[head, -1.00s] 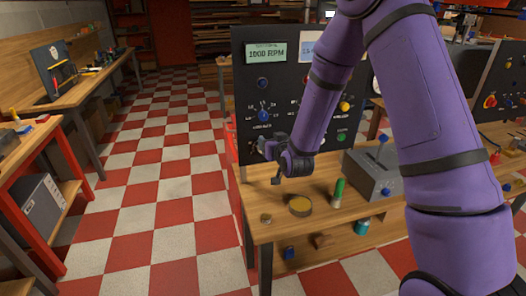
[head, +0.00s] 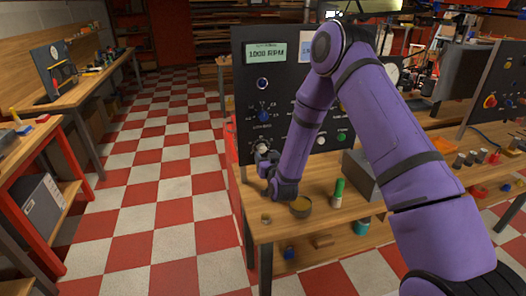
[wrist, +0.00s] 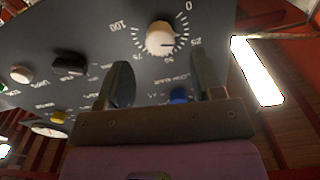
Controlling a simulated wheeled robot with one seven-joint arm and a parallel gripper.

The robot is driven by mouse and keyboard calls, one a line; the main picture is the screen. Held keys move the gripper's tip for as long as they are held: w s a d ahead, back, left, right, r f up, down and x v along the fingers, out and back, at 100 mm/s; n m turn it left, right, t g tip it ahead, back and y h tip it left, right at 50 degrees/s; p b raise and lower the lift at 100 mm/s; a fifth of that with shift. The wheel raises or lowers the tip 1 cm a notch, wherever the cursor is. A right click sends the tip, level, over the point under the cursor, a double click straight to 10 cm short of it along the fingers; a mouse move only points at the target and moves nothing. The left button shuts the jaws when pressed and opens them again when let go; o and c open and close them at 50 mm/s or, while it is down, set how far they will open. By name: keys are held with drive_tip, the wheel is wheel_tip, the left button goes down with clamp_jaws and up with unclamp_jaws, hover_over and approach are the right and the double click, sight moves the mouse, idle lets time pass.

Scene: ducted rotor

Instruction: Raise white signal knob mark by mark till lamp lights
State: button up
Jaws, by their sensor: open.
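The white signal knob (head: 262,148) is low on the left of the dark panel (head: 241,60). In the wrist view, upside down, the white knob (wrist: 160,38) sits inside a 0-to-100 scale; its dark pointer line seems to lie near 25. My gripper (head: 264,158) is just below and in front of it. In the wrist view my open gripper (wrist: 163,70) has a finger on either side of the knob's line, with the knob apparently beyond the tips and nothing held. A round lamp (head: 262,84) under the 1000 RPM display (head: 266,53) shows a pale ring around a dark blue centre.
A blue selector knob (head: 263,116) is above the white knob. A second white knob (head: 320,141) is to the right.

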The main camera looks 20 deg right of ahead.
drive_tip(key=shift+w, duration=2.4)
drive_tip(key=c, duration=0.9)
drive_tip(key=shift+m, duration=2.4)
drive_tip(key=o, duration=0.9)
approach(263, 150)
drive_tip(key=shift+s+r, duration=0.1)
drive_tip(key=shift+s, duration=0.45)
